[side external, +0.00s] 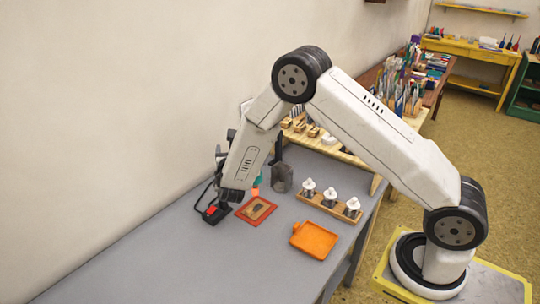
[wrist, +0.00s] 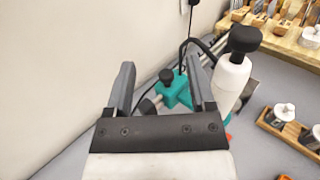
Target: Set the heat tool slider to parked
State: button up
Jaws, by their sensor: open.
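In the wrist view my gripper (wrist: 160,63) is open, its two grey fingers wide apart with nothing held. Beyond and between the fingers is a teal block (wrist: 175,94) with a black knob (wrist: 166,76) on top, on a pale metal rod. I take it for the slider; its end marks cannot be read. Just right of the right finger stands a white cylinder with a black cap (wrist: 244,40), probably the heat tool. In the side view my arm's end hides most of the slider; a bit of teal (side external: 258,181) shows beside it. My fingers are not clear there.
A black item with a red top (side external: 211,210) and a red-framed pad (side external: 256,210) lie near my arm's end. An orange tray (side external: 314,240), a wooden rack of white-topped stamps (side external: 314,204) and a grey cup (side external: 282,178) stand to the right. The wall is close behind; the front-left table is clear.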

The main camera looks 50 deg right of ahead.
notch_tip(320, 180, down, 7)
dwell(0.3)
jog(key=shift+x, duration=3.9)
jog(key=shift+f, duration=0.1)
grip_shut()
